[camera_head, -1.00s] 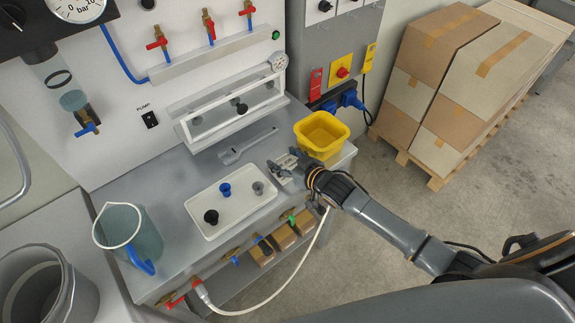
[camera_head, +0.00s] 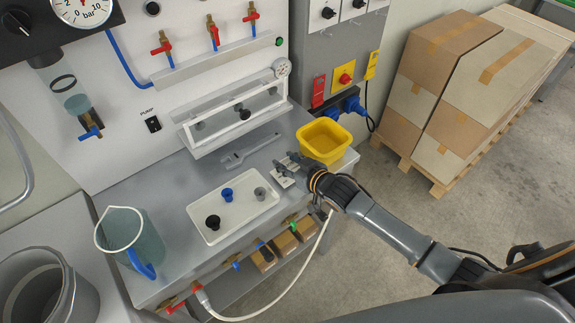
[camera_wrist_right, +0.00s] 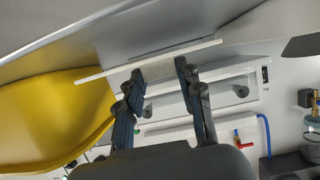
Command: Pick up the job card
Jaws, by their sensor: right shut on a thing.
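The job card (camera_head: 283,181) is a small pale flat piece at the right end of the grey bench, mostly hidden by my fingers. My right gripper (camera_head: 291,169) is shut on it, between the white tray and the yellow bin. In the right wrist view the card (camera_wrist_right: 100,74) shows nearly edge-on as a thin pale strip across the fingertips of my right gripper (camera_wrist_right: 160,68). I cannot tell whether the card is clear of the bench. My left gripper is not in view.
A yellow bin (camera_head: 324,138) stands just behind my right gripper. A white tray (camera_head: 216,236) with three knobs lies to its left, and a grey wrench (camera_head: 250,149) lies behind the tray. A clear jug (camera_head: 130,240) stands at the left. Boxes on a pallet (camera_head: 440,187) stand at the right.

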